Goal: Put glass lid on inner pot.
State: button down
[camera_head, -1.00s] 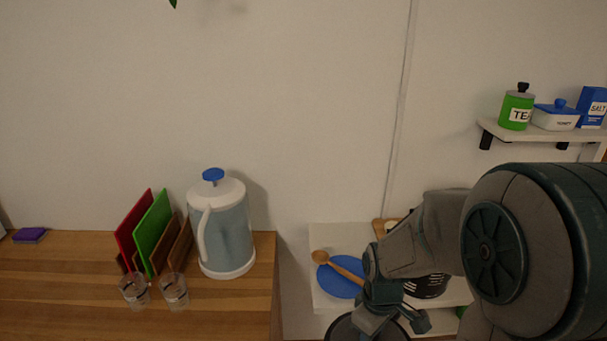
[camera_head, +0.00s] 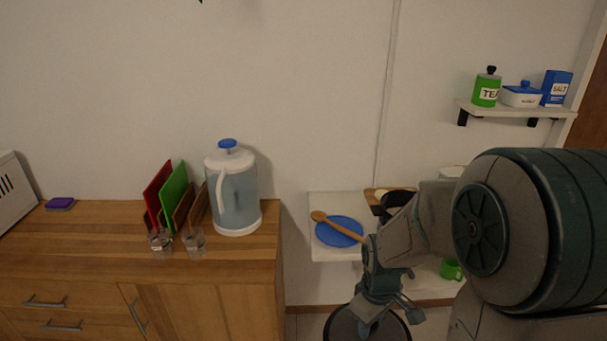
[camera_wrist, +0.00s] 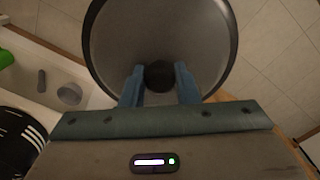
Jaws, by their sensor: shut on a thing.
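The glass lid (camera_wrist: 160,35) is round with a dark rim and a dark knob (camera_wrist: 159,75). In the wrist view my gripper (camera_wrist: 159,82) is shut on the knob, one blue finger on each side. In the head view the lid (camera_head: 345,324) hangs below my gripper (camera_head: 376,307), over the floor in front of the white shelf unit and right of the wooden cabinet. My arm hides part of the lid there. I cannot make out an inner pot for certain in either view.
A wooden cabinet (camera_head: 205,295) on the left bears a pitcher (camera_head: 234,190), cutting boards and two glasses. A white shelf unit (camera_head: 322,254) holds a blue plate (camera_head: 338,232) with a wooden spoon (camera_head: 350,233). A wall shelf (camera_head: 510,111) bears a green tea jar (camera_head: 487,88).

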jog(key=w+f+m, duration=0.7)
jog(key=w+f, duration=0.3)
jog(key=w, duration=0.1)
jog(key=shift+w+d+f+m, duration=0.15)
jog(key=shift+d+f+m, duration=0.05)
jog(key=shift+d+m, duration=0.2)
